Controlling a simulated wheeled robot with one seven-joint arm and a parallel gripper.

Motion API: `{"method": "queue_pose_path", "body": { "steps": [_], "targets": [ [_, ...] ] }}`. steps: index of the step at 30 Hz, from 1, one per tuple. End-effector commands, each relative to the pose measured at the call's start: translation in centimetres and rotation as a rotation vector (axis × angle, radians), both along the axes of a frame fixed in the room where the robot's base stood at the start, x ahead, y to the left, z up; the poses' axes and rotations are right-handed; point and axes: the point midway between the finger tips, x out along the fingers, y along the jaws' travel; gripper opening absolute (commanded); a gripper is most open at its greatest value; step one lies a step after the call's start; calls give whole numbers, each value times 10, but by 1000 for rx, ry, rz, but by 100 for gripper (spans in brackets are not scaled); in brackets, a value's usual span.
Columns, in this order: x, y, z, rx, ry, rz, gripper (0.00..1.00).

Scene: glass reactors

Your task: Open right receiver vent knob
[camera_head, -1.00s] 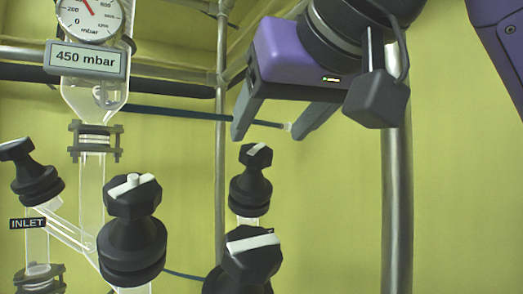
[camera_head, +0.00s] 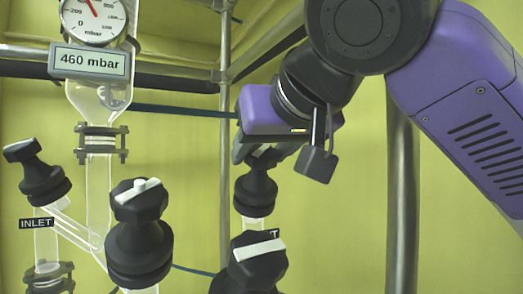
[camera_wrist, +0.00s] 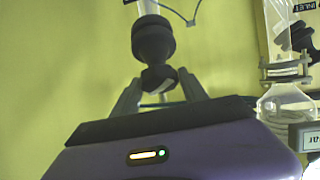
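In the wrist view the same knob (camera_wrist: 153,42) appears upside down, with one finger of my gripper (camera_wrist: 158,88) on each side. The fingers are spread, and I cannot tell whether they touch the knob. A label beside it shows only a final "T", so I cannot confirm that this is the right receiver vent knob.
Other black knobs stand at front centre (camera_head: 139,235), front right (camera_head: 250,265) and left by the INLET label (camera_head: 40,175). A pressure gauge (camera_head: 94,18) sits above a 460 mbar display (camera_head: 90,62). Metal posts (camera_head: 400,200) frame the space.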

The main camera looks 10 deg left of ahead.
Motion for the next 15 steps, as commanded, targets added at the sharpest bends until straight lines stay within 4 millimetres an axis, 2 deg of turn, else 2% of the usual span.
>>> {"method": "queue_pose_path", "body": {
  "steps": [1, 6, 15],
  "targets": [
    [0, 0, 0, 0, 0, 0, 39],
    [0, 0, 0, 0, 0, 0, 6],
    [0, 0, 1, -18, -6, 39, 4]
  ]
}}
